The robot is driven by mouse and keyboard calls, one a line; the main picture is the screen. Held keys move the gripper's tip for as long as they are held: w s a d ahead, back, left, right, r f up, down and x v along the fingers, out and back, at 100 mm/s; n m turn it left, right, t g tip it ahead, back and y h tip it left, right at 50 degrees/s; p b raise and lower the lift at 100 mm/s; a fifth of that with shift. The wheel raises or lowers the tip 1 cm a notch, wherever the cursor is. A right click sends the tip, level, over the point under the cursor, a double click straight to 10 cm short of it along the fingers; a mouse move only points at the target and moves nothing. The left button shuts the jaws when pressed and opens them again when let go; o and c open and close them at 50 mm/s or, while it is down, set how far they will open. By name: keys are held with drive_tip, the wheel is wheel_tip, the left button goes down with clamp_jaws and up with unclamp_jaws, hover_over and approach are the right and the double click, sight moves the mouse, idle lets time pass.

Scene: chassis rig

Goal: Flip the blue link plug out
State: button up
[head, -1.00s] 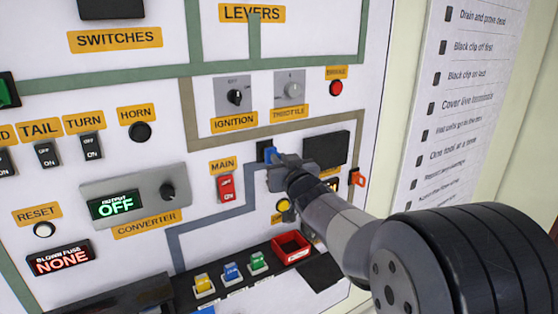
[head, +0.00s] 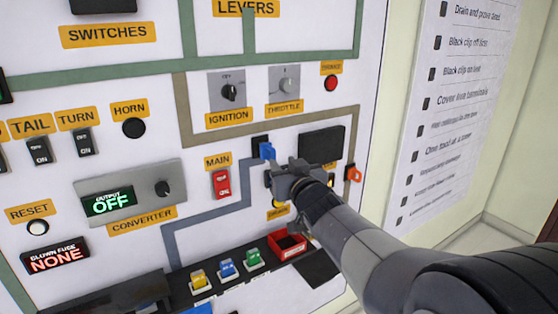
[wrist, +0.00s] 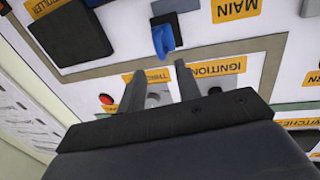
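The blue link plug (head: 267,151) is on its dark base on the white panel, to the right of the MAIN label. It sticks out from the base; its exact angle is hard to tell. It also shows in the wrist view (wrist: 164,41), just beyond my fingertips. My gripper (head: 279,170) is just below and right of the plug in the head view. In the wrist view its two fingers (wrist: 160,68) are apart, with nothing between them. The plug looks clear of both fingers.
A red MAIN switch (head: 221,183) is left of the plug. A dark block (head: 321,144) and an orange part (head: 353,173) are to its right. Below are a red tray (head: 287,246) and yellow, blue and green fuses (head: 228,267). My arm hides part of the lower right panel.

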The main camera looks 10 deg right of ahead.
sight(273, 154)
drive_tip(key=shift+s+d, duration=0.2)
drive_tip(key=shift+s, duration=1.15)
drive_tip(key=shift+s+d, duration=0.15)
drive_tip(key=shift+s, duration=1.2)
drive_tip(key=w, duration=0.3)
drive_tip(key=w+a, duration=0.1)
drive_tip(key=w, duration=0.6)
drive_tip(key=shift+w+a+p, duration=0.2)
drive_tip(key=shift+w+p, duration=0.1)
drive_tip(key=shift+w, duration=0.35)
drive_tip(key=shift+w+a, duration=0.3)
drive_tip(key=shift+w, duration=0.35)
drive_tip(key=shift+s, duration=0.1)
